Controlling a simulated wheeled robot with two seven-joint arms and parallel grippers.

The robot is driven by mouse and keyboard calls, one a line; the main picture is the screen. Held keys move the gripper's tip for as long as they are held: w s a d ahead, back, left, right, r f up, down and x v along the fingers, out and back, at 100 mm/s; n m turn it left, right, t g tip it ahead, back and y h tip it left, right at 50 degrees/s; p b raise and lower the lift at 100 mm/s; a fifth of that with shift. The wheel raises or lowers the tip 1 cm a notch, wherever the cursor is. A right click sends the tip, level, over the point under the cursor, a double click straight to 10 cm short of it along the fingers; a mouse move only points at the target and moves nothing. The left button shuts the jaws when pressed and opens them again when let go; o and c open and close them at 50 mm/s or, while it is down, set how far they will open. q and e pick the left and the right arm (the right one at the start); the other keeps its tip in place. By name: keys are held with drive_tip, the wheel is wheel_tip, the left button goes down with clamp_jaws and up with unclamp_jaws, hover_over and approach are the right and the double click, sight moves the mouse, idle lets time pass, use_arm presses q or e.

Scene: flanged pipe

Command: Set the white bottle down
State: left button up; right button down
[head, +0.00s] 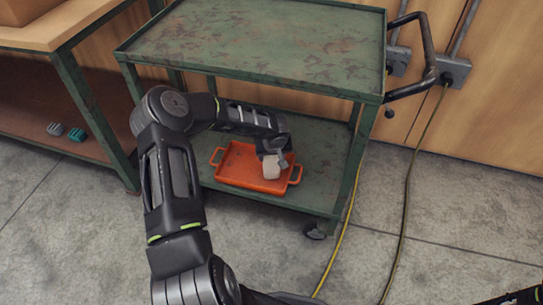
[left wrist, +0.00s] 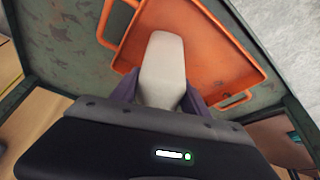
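The white bottle (head: 271,167) is at my left gripper (head: 274,156), over the right part of an orange tray (head: 232,177). In the left wrist view the bottle (left wrist: 162,68) sticks out from between the two fingers of my left gripper (left wrist: 158,97), which are shut on it. The tray also shows in the left wrist view (left wrist: 215,55), behind the bottle. I cannot tell whether the bottle touches the tray floor. My right gripper is not clearly in view; only a dark piece of my arm shows at the lower right corner.
The tray sits on the lower shelf (head: 318,150) of a green cart. The cart's empty top shelf (head: 262,45) is above my left forearm. A workbench stands at the left, with small grey and teal items (head: 76,134) on its lower shelf. Yellow cables (head: 407,190) run along the floor at right.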

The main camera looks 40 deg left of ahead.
use_arm(q)
drive_tip(key=o, duration=0.4)
drive_tip(key=p+v, duration=0.2)
drive_tip(key=v, duration=0.4)
drive_tip(key=shift+r, duration=0.25)
drive_tip(key=shift+s+d+r, duration=0.2)
drive_tip(key=shift+s+r, duration=0.05)
drive_tip(key=shift+r, duration=0.3)
